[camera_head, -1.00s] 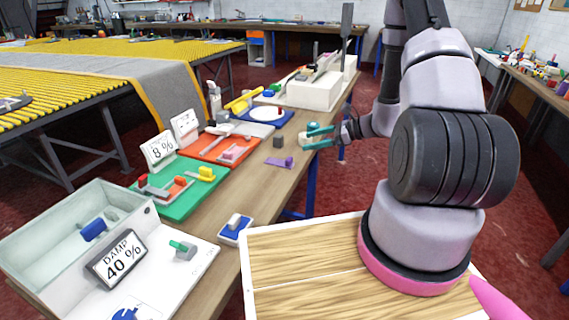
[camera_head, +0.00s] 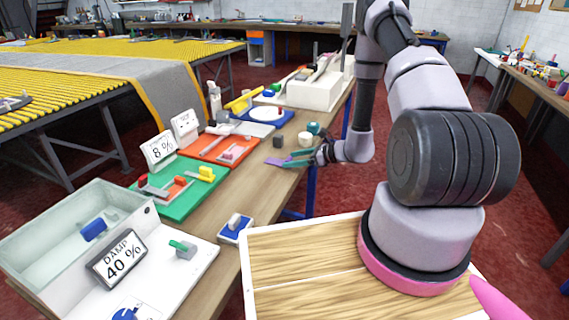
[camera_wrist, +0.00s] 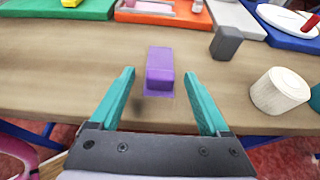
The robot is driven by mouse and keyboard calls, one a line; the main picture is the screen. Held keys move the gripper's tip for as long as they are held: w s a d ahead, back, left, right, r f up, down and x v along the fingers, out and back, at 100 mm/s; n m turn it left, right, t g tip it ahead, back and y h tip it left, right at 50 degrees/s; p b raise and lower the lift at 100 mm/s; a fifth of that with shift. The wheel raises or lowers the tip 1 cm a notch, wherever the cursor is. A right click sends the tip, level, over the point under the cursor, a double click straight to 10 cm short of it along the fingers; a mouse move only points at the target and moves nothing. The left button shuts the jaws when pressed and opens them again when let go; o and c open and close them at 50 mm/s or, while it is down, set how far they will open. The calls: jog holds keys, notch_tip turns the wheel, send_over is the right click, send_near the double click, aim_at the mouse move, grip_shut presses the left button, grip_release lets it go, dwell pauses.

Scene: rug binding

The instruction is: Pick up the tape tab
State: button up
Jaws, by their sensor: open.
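A purple piece, which looks like the tape tab (camera_wrist: 160,72), stands on the wooden table near its front edge. It has a raised block on a flat purple base. In the head view only its flat purple end (camera_head: 275,161) shows clearly; the rest is partly hidden by my gripper. My gripper (camera_wrist: 160,92) has teal fingers and is open and empty. In the wrist view the tab lies between and slightly beyond the two fingertips. The gripper also shows at the table's right edge in the head view (camera_head: 298,160).
A dark grey block (camera_wrist: 227,43) stands right of the tab in the wrist view, with a cream cylinder (camera_wrist: 279,91) nearer. An orange tray (camera_head: 205,148) and a green mat (camera_head: 190,200) lie beyond. Bare wood (camera_wrist: 60,65) surrounds the tab.

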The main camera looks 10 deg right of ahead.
jog(key=shift+x, duration=1.05)
grip_shut()
